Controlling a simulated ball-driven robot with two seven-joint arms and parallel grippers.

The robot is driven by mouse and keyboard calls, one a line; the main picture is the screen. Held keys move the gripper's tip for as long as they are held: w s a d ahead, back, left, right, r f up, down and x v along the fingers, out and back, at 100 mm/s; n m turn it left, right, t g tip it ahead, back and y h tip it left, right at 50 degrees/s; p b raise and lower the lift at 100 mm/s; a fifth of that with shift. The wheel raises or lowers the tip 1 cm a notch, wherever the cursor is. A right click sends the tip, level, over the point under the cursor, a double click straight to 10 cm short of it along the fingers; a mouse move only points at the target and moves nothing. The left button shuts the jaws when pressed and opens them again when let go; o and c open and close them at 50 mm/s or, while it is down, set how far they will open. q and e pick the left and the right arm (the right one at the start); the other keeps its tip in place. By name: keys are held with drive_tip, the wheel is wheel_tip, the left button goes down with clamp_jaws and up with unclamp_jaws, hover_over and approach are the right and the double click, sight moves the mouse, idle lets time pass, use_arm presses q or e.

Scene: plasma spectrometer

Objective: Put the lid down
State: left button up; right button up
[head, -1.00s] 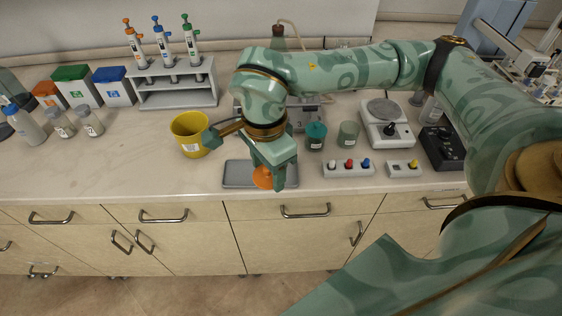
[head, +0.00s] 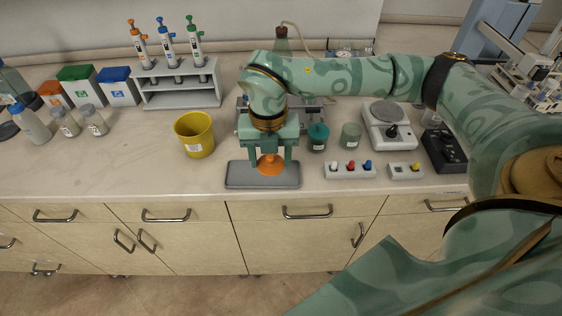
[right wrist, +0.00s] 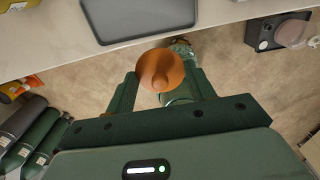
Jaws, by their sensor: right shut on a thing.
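An orange lid with a small knob (head: 270,166) is between the two fingertips of my right gripper (head: 270,157), which is shut on it. In the head view the lid shows in front of a flat grey tray (head: 240,180) near the counter's front edge. The right wrist view shows the lid (right wrist: 160,72) between the fingers, with the tray (right wrist: 130,20) above it in the picture. The gap between lid and tray cannot be judged exactly. My left gripper is not in view.
A yellow cup (head: 194,138) stands left of the tray. A switch box with several coloured buttons (head: 349,171) is to its right. A teal-lidded jar (head: 318,138) and a grey-green jar (head: 350,136) stand behind the box.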

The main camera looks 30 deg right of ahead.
drive_tip(key=w+d+f, duration=0.1)
drive_tip(key=d+f, duration=0.1)
drive_tip(key=w+d+f+b, duration=0.1)
drive_tip(key=w+f, duration=0.1)
drive_tip(key=w+d+f, duration=0.1)
drive_tip(key=d+f, duration=0.1)
drive_tip(key=shift+w+d+f, duration=0.35)
drive_tip(key=shift+f, duration=0.05)
drive_tip(key=shift+w+d+f+b, duration=0.15)
drive_tip(key=shift+f+b, duration=0.2)
drive_tip(key=shift+f, duration=0.55)
drive_tip(key=shift+w+d+f+b, duration=0.1)
drive_tip(key=shift+f+b, duration=0.25)
drive_tip(key=shift+f, duration=0.55)
drive_tip(key=shift+s, duration=0.1)
drive_tip(key=shift+f, duration=0.35)
drive_tip(key=o, duration=1)
drive_tip(key=shift+c, duration=0.2)
wheel_tip(320, 180, up, 13)
drive_tip(key=p, duration=0.2)
